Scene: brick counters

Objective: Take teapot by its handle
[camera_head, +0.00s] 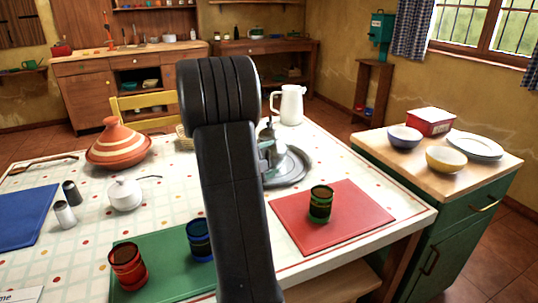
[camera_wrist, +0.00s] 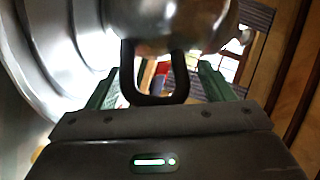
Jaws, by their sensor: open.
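A shiny metal teapot (camera_wrist: 165,18) fills the top of the wrist view. Its dark looped handle (camera_wrist: 156,99) hangs toward me, between the two green fingers of my gripper (camera_wrist: 158,72). The fingers are apart, one on each side of the handle, with gaps left and right; I cannot tell whether either touches it. In the head view my dark arm hides most of the teapot and the gripper. A round metal tray (camera_head: 291,178) shows there just right of the arm.
A white jug (camera_head: 291,104) stands behind the tray. A green-banded cup (camera_head: 320,204) stands on a red mat (camera_head: 360,222) at the front right. A striped tagine (camera_head: 118,146) and a white sugar bowl (camera_head: 124,195) stand left of my arm. Red (camera_head: 127,266) and blue (camera_head: 199,240) cups stand in front.

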